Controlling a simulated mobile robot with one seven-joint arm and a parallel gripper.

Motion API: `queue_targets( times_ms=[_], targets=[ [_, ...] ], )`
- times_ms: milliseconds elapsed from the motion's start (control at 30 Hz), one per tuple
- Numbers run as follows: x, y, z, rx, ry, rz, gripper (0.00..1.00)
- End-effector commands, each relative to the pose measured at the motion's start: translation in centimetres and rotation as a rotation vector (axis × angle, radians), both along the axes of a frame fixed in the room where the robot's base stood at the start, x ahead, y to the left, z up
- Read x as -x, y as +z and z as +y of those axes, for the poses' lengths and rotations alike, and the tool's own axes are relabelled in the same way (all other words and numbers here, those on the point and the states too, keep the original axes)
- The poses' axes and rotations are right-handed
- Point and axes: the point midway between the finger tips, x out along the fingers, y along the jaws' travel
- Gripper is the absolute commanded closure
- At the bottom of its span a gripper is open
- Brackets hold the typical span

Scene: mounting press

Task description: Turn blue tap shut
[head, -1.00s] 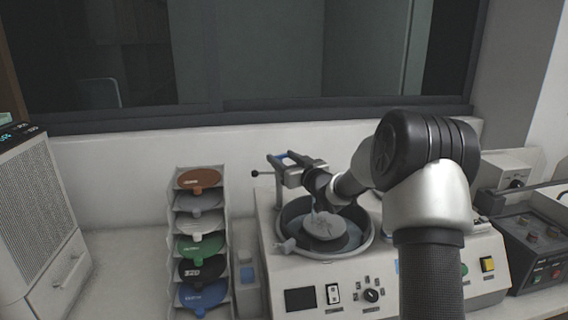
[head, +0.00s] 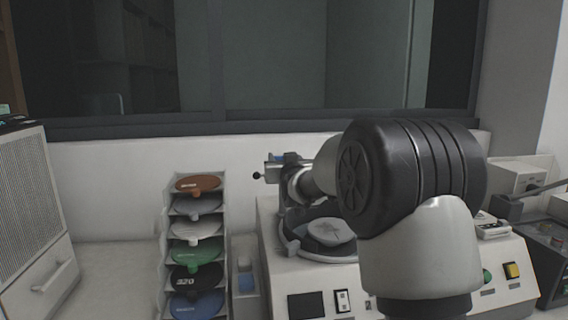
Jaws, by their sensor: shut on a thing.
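The blue tap (head: 278,158) shows only as a small patch of blue at the back left of the polishing machine (head: 268,250), above its round bowl. My gripper (head: 284,169) is at the tap with its jaws closed around it. The fingers are small in view, and my wrist and arm hide much of the gripper and the machine's right half. I cannot tell the tap handle's exact angle.
A short lever with a black ball (head: 257,175) sticks out left of the tap. A grey disc (head: 330,231) lies in the bowl. A rack of coloured discs (head: 165,235) stands to the left. A wall and window are close behind.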

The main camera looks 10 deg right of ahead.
Motion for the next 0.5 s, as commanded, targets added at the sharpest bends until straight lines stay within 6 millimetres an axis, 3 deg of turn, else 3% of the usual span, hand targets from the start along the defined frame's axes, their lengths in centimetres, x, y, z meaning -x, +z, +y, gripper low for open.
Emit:
queue_targets(
  times_ms=[67, 100, 200, 500],
  targets=[
    [0.00, 0.27, -0.04, -0.001, -0.001, -0.005, 0.76],
    [0.00, 0.26, -0.04, -0.001, -0.001, -0.005, 0.48],
    [0.00, 0.19, -0.03, -0.001, 0.000, -0.004, 0.34],
    [0.13, 0.04, 0.00, -0.001, 0.001, -0.002, 0.34]
  ],
)
